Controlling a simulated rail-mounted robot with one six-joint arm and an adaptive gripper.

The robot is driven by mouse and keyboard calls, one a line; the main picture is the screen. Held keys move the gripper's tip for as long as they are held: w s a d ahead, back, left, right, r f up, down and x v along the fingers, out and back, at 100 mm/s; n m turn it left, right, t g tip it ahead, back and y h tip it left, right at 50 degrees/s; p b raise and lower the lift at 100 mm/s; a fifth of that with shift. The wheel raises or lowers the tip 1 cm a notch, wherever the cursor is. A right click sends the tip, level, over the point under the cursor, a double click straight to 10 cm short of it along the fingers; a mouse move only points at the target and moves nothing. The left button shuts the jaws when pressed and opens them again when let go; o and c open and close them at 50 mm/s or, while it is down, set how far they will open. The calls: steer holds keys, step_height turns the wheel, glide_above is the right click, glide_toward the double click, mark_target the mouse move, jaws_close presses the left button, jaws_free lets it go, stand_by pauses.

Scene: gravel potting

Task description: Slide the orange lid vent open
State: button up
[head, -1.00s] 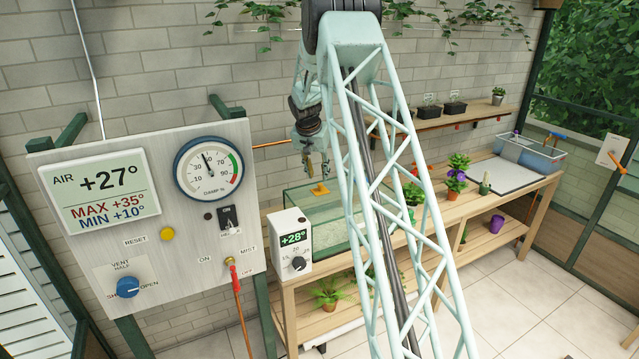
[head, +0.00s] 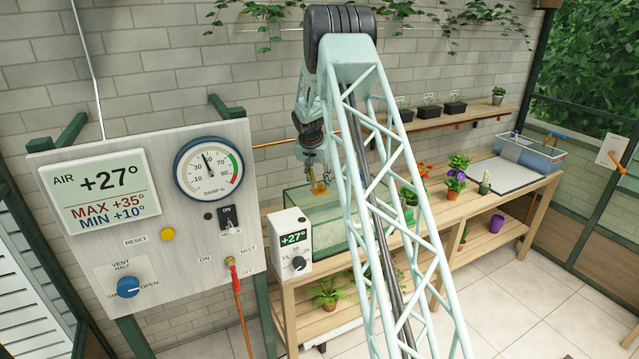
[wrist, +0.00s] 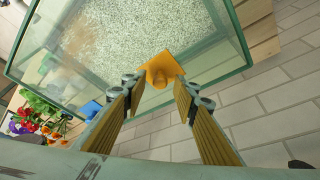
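The orange lid vent (head: 320,189) sits at the rim of the glass tank (head: 345,232), on its far side in the head view. In the wrist view the orange vent (wrist: 160,68) is a flat plate with a raised round knob, at the tank's edge. My gripper (wrist: 158,90) is open, with one finger on each side of the knob's line. The fingertips are close to the vent, and nothing is held. In the head view my gripper (head: 317,178) is right above the vent; contact cannot be told there. My arm hides part of the tank.
A white box with a dial (head: 293,243) stands at the tank's near left corner and reads +27°. The brick wall (wrist: 245,110) is close behind the tank.

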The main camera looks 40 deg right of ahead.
steer(key=shift+c, duration=0.9)
jaws_close()
steer(key=shift+a, duration=0.1)
steer(key=shift+w+a+f+b, duration=0.1)
steer(key=shift+w+a+b, duration=0.1)
steer(key=shift+a+b, duration=0.5)
steer(key=shift+w+a+b, duration=0.15)
steer(key=shift+a+b, duration=0.3)
steer(key=shift+a, duration=0.35)
steer(key=shift+w+a+f+b, duration=0.1)
steer(key=shift+w+a+b, duration=0.1)
steer(key=shift+a+b, duration=0.5)
steer(key=shift+a+r, duration=0.15)
steer(key=shift+a, duration=0.35)
steer(key=shift+o, duration=0.9)
jaws_free()
steer(key=shift+w+a, duration=0.15)
steer(key=shift+a, duration=0.1)
steer(key=shift+d, duration=0.1)
